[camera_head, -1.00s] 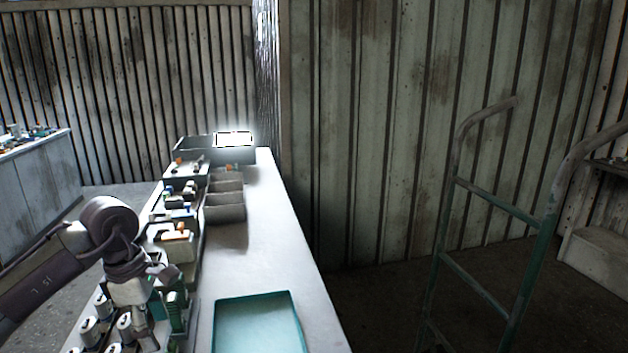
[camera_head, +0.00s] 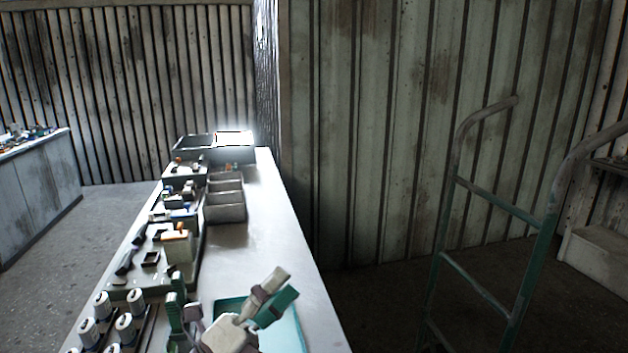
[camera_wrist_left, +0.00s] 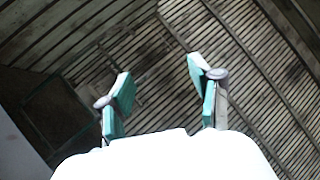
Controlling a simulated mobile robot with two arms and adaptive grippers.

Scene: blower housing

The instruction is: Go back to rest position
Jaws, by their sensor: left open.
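My left gripper (camera_head: 281,288) shows at the bottom of the head view, over the teal tray (camera_head: 289,334), and hides part of it. Its teal-padded fingers point up and to the right. In the left wrist view the fingers (camera_wrist_left: 160,76) stand wide apart with nothing between them, and the slatted wall shows beyond them. The gripper is open and empty. My right gripper is not in view.
A long grey bench (camera_head: 275,230) runs away from me. Grey bins (camera_head: 225,208), several white cylindrical parts (camera_head: 125,328) and small parts stand along its left side. A green-railed cart (camera_head: 490,205) stands to the right. The bench's middle is clear.

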